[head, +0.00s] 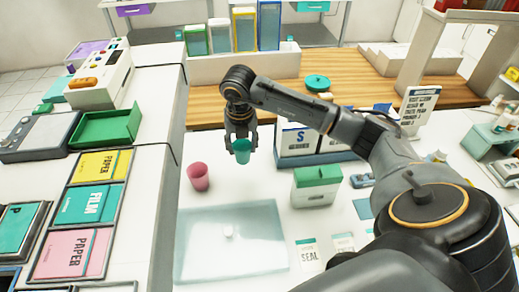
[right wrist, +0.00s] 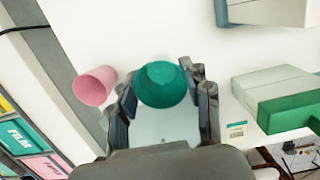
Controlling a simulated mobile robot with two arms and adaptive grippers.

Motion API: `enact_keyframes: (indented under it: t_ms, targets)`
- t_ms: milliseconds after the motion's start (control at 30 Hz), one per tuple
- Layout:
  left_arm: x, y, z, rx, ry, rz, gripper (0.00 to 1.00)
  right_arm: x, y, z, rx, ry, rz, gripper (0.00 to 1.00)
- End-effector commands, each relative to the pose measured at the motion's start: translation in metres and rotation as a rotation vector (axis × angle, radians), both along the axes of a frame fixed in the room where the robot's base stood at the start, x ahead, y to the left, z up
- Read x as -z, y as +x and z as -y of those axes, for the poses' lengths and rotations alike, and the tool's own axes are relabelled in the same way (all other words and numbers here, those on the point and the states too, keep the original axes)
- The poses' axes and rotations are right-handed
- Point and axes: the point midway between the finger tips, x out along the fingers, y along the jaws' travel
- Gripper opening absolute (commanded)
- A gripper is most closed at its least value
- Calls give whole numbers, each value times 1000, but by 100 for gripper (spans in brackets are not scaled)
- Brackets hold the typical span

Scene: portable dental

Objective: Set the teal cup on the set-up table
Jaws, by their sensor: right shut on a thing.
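The teal cup (head: 242,153) is between the fingers of my right gripper (head: 241,138), which is shut on it. The cup also shows in the right wrist view (right wrist: 162,85), with a finger of the right gripper (right wrist: 162,100) on each side. The cup is over the white set-up table (head: 270,190), near its back edge; I cannot tell whether its base touches the surface. A pink cup (head: 199,177) stands left of it and also shows in the right wrist view (right wrist: 94,86). My left gripper is not in view.
A translucent tray (head: 205,262) lies in front. A green-topped white box (head: 316,188) and a blue-white box (head: 297,140) marked S stand to the right. The left counter holds a green tray (head: 105,128) and paper and film boxes. Bare table lies around the pink cup.

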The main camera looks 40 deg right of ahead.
Motion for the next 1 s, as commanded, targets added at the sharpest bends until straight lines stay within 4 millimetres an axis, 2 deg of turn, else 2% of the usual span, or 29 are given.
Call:
enact_keyframes:
  t_ms: [200,433,700,1000]
  targets:
    - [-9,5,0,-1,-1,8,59,35,-1,0,0,0,-2,16]
    - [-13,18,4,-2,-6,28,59,51,0,0,1,-1,-2,16]
    - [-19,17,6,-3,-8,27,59,82,-1,0,0,0,-1,16]
    - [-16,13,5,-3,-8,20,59,85,0,0,0,-1,1,16]
